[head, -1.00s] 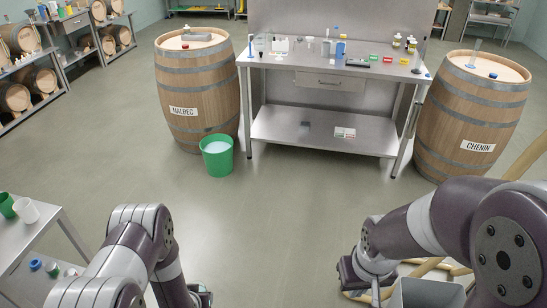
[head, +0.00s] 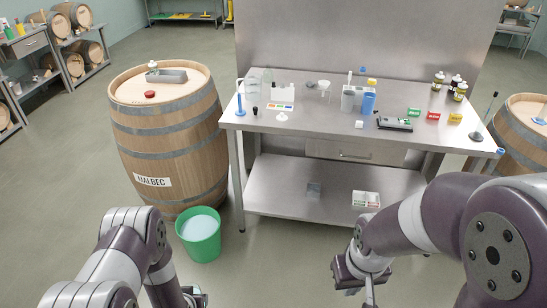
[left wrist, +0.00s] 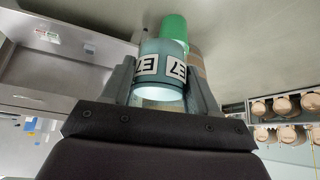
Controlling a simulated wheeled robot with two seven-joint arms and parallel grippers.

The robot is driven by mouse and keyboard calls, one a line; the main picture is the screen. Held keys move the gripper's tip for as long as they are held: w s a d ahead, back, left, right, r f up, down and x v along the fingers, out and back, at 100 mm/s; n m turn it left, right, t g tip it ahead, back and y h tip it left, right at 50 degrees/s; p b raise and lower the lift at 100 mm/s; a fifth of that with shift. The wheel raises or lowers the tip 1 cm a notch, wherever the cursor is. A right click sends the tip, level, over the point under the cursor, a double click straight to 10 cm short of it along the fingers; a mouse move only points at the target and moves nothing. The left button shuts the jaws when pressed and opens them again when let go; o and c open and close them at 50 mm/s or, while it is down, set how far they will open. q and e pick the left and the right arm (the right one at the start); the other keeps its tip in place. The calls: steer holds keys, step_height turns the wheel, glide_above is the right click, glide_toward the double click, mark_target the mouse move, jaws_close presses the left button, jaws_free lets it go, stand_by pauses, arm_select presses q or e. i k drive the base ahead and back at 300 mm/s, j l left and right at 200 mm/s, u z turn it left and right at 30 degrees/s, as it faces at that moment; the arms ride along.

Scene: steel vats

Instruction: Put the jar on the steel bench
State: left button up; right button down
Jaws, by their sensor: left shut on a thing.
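The steel bench (head: 320,124) stands ahead in the head view, with a lower shelf and many small items on its top. My left gripper (left wrist: 160,90) is shut on a bluish see-through jar (left wrist: 160,66) with black-and-white E7 labels. In the head view only a sliver of the left gripper shows at the bottom edge, short of the bench. The jar is mostly hidden there. My right gripper (head: 358,280) hangs low in front of the bench's right half. I cannot tell whether its fingers are apart, and no object shows in it.
The Malbec barrel (head: 165,125) stands left of the bench, with a green bucket (head: 199,243) on the floor before it. A second barrel (head: 525,130) stands at the right edge.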

mark_target(312, 117)
steer(key=i+z, duration=0.1)
steer(key=i, duration=0.35)
steer(key=i+j+z, duration=0.1)
steer(key=i, duration=0.4)
steer(key=i+j+z, duration=0.15)
steer(key=i, duration=0.3)
steer(key=i+j+z, duration=0.1)
steer(key=i, duration=0.35)
